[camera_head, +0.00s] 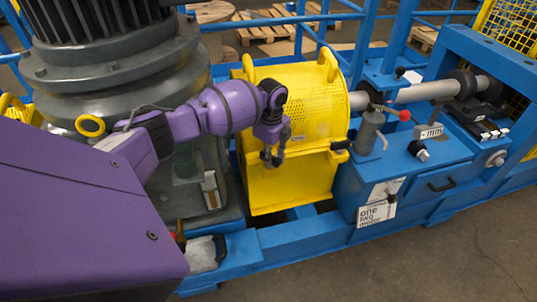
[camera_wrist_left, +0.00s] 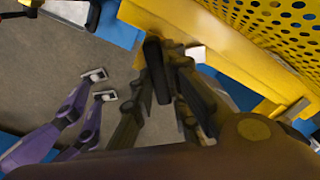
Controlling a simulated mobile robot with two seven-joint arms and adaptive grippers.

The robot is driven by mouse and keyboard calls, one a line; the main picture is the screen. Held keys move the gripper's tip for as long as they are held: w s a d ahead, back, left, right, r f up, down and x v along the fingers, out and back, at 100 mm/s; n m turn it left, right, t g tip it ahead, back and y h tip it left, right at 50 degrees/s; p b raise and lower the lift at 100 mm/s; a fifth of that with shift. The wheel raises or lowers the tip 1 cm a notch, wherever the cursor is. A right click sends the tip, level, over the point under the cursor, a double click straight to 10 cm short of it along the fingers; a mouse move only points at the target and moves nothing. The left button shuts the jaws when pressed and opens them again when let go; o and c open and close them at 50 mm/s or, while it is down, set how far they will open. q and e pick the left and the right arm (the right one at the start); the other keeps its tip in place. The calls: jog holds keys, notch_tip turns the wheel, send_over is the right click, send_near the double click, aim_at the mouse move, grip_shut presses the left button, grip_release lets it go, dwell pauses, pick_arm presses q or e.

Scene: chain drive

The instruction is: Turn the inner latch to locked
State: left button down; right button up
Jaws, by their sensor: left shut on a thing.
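The yellow guard (camera_head: 300,105) with its perforated cover stands in the middle of the head view. My left gripper (camera_head: 272,160) is at the front of it, pointing down near the cover's lower edge. In the left wrist view, the black handle of the inner latch (camera_wrist_left: 156,68) stands between the fingers of my left gripper (camera_wrist_left: 165,85), and the gripper is shut on it. In the head view the gripper hides this latch. Another black latch (camera_head: 340,146) shows at the guard's right front edge.
A large motor (camera_head: 110,60) stands left of the guard, close to my left arm. A blue bench (camera_head: 400,165) with a red-knobbed lever (camera_head: 404,115) and a grey shaft (camera_head: 420,92) is on the right. The floor (camera_head: 400,260) in front is clear.

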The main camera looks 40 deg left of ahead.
pick_arm(q)
jog(key=n+p, duration=0.1)
jog(key=n, duration=0.2)
jog(key=shift+w+r+n, duration=0.1)
jog(key=shift+r+n, duration=0.05)
jog(key=shift+n, duration=0.25)
jog(key=n+p, duration=0.1)
jog(key=n, duration=0.3)
jog(key=shift+w+n+p, duration=0.1)
jog(key=shift+n+p, duration=0.2)
jog(key=shift+p, duration=0.05)
jog(key=shift+n, duration=0.8)
pick_arm(e)
jog(key=shift+w+a+r, duration=0.2)
jog(key=shift+w+r, duration=0.1)
jog(key=shift+r, duration=0.3)
jog(key=shift+w+a+r, duration=0.2)
jog(key=shift+w+r, duration=0.05)
jog(key=shift+r, duration=0.3)
jog(key=shift+w+a+r, duration=0.2)
jog(key=shift+w+r, duration=0.1)
jog(key=shift+r, duration=0.3)
pick_arm(q)
jog(key=shift+f, duration=0.2)
pick_arm(e)
jog(key=shift+w+a, duration=0.1)
jog(key=shift+w, duration=0.05)
